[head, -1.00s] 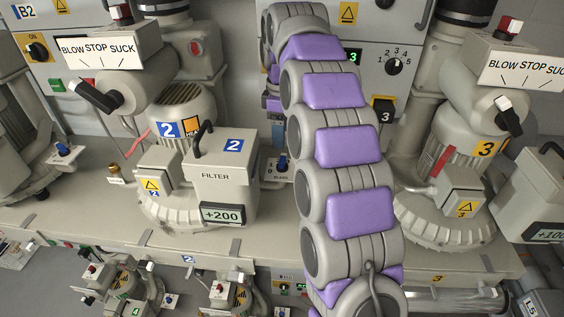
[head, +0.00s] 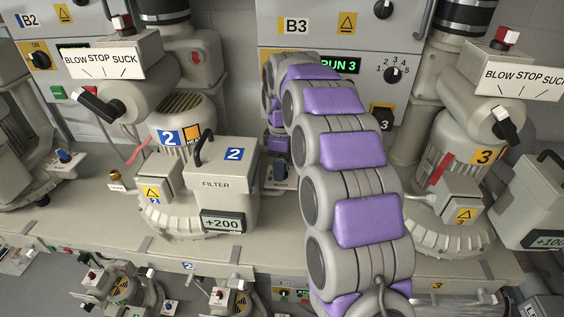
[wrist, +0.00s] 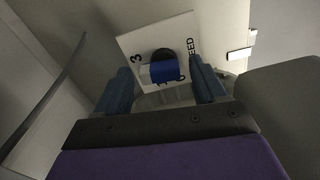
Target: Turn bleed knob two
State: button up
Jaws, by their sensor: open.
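The blue bleed knob (wrist: 162,72) sits on a white plate (wrist: 150,37) with dark lettering, partly readable as a bleed label, in the wrist view. My gripper (wrist: 163,78) is open, with one blue-grey finger on each side of the knob. Gaps show between the fingers and the knob; whether either finger touches it cannot be told. In the head view my gripper (head: 279,165) is low over the bleed plate (head: 280,185), to the right of the filter box marked 2 (head: 217,176). The knob is largely hidden there by my gripper.
The filter box with its +200 display stands close left of my gripper. Blower 3 (head: 455,150) stands right of my arm. The control cabinet marked B3 (head: 330,25) is behind. Another blue knob (head: 64,156) sits at far left. Small machines lie below the bench edge.

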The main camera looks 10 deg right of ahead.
jog(key=c, duration=1.1)
jog(key=shift+o, duration=0.2)
jog(key=shift+r+m+b, duration=0.1)
jog(key=shift+m+b, duration=0.25)
jog(key=shift+m, duration=1.25)
jog(key=o, duration=1.1)
jog(key=shift+d, duration=0.1)
jog(key=shift+c, duration=0.2)
notch_tip(320, 180, up, 9)
notch_tip(320, 180, up, 8)
jog(key=p, duration=0.7)
